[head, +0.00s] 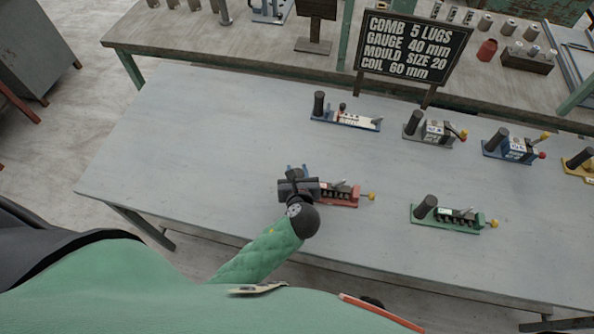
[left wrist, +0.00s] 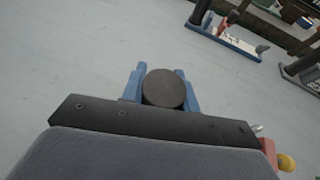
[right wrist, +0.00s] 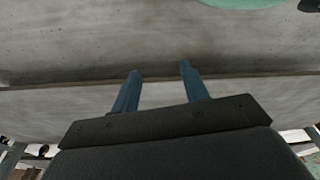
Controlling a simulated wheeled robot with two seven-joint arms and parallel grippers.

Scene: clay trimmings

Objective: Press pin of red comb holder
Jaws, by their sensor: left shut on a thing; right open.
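The red comb holder (head: 340,197) lies on the grey table, partly hidden by my left gripper (head: 297,170). A yellow knob (head: 371,196) sticks out at its right end; it also shows in the left wrist view (left wrist: 286,162). In the left wrist view, my blue left fingers stand on both sides of a dark round post (left wrist: 163,88) and are shut on it. The post is seen from above, and its lower part is hidden. My right gripper (right wrist: 160,68) is open and empty, above a plain grey surface.
A green holder (head: 445,217) stands to the right of the red one. Behind are a blue-and-white holder (head: 345,121), a grey one (head: 430,134), a blue one (head: 512,151) and a yellow one (head: 578,170). A black sign (head: 413,47) stands farther back. The table's left part is clear.

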